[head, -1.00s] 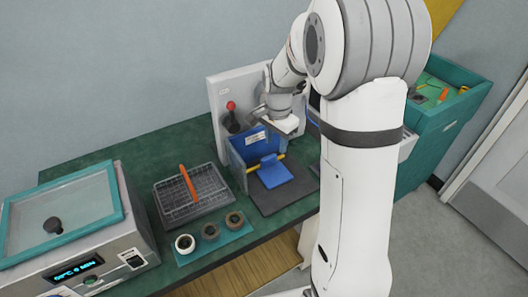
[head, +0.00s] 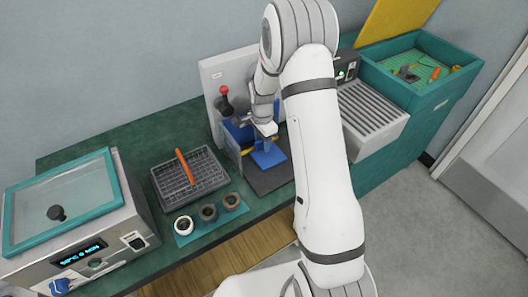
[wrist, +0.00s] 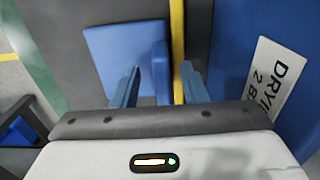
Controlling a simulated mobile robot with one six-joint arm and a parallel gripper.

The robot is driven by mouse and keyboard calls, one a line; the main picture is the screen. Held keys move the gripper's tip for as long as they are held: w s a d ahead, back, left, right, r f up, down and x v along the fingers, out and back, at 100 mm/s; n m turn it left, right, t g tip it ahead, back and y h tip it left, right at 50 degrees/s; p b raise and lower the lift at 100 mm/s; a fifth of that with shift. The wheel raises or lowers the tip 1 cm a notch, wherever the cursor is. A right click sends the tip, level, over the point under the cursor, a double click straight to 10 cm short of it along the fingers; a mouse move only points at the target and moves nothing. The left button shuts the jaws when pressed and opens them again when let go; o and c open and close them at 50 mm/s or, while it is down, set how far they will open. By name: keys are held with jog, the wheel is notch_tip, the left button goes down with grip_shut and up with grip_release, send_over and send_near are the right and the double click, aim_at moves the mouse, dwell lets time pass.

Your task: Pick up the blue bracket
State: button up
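The blue bracket (head: 268,158) lies on a dark grey mat in front of a blue upright panel; its flat plate shows in the wrist view (wrist: 112,52) with a raised tab (wrist: 160,72) at its right side. A yellow bar (wrist: 178,45) runs beside the tab. My gripper (head: 266,136) points down over the bracket. In the wrist view my gripper (wrist: 161,86) is open, one blue finger left of the tab and the other right of the tab and bar. I cannot tell whether either finger touches the tab. The arm hides part of the blue panel in the head view.
The blue panel (wrist: 232,60) with a white label stands close on the right in the wrist view. A red-knobbed press (head: 224,95) is behind. A grey wire basket (head: 190,178) with an orange stick and several rings (head: 208,212) are left of the mat (head: 270,180).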

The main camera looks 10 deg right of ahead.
jog(key=shift+f, duration=0.15)
grip_shut()
dwell(0.4)
